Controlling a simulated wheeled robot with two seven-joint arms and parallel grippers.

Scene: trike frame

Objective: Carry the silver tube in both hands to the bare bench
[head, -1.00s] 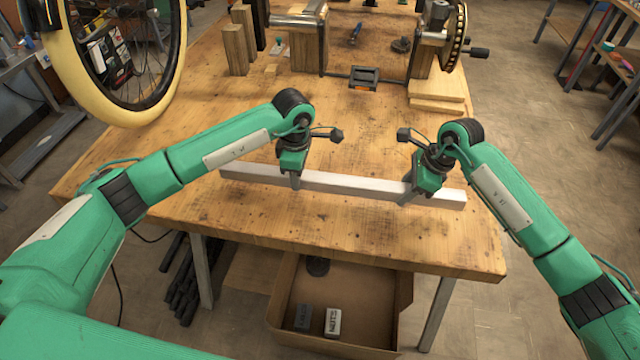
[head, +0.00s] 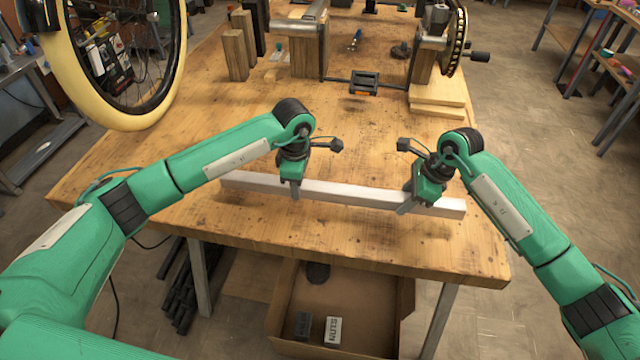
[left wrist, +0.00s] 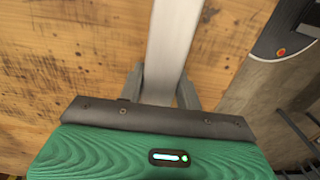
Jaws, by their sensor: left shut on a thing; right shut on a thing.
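The silver tube (head: 345,193) is a long square bar above the front part of the wooden workbench (head: 270,222), lying nearly level across the head view. My left gripper (head: 295,190) is shut on it left of its middle. My right gripper (head: 408,207) is shut on it toward its right end. In the left wrist view the tube (left wrist: 172,45) runs between the two fingers (left wrist: 158,88) of my left gripper. A shadow shows on the bench below the tube; I cannot tell how large the gap is.
Wooden blocks (head: 236,60), a pedal (head: 364,84) and a gold chainring (head: 455,40) stand at the back of the workbench. A tyred wheel (head: 165,105) hangs at the left. A cardboard box (head: 390,330) sits under the bench. Shelving (head: 610,75) stands at the far right.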

